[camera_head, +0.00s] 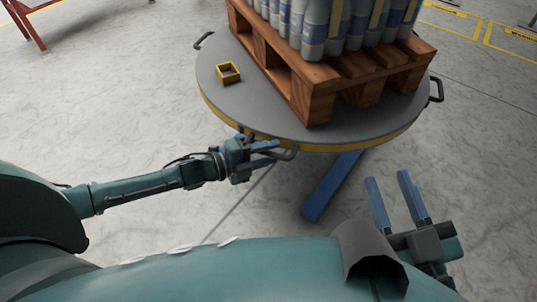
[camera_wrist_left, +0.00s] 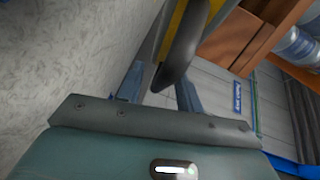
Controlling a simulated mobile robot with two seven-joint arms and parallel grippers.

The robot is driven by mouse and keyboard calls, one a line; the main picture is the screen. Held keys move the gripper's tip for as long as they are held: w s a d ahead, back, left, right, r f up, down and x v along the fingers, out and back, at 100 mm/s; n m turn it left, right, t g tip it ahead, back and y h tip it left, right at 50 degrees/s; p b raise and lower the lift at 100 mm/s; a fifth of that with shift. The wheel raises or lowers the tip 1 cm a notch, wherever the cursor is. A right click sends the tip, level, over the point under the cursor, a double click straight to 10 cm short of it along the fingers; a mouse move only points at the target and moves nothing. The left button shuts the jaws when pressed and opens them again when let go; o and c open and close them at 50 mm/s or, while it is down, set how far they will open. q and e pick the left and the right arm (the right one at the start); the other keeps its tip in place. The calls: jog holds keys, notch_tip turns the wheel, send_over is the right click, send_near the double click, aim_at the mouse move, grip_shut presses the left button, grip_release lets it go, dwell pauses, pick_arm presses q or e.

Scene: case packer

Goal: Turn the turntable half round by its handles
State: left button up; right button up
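The turntable (camera_head: 240,102) is a round grey disc with a yellow edge. It carries a wooden pallet (camera_head: 318,88) of bottles. Dark bar handles stick out at its far left (camera_head: 203,40), its right (camera_head: 437,90) and its near side (camera_head: 287,154). My left gripper (camera_head: 272,152) is at the near handle. In the left wrist view the dark handle (camera_wrist_left: 182,58) lies between its blue fingers (camera_wrist_left: 160,78), which stand apart with gaps visible. My right gripper (camera_head: 388,178) is open and empty, off the turntable at the lower right.
A small yellow square frame (camera_head: 228,72) lies on the disc's left part. A blue beam (camera_head: 330,188) extends on the floor from under the turntable. A red stand (camera_head: 28,20) is at the far left. The grey floor is mostly clear.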

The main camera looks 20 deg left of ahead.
pick_arm(q)
jog(key=shift+w+d, duration=0.15)
jog(key=shift+c, duration=0.3)
grip_shut()
dwell(0.3)
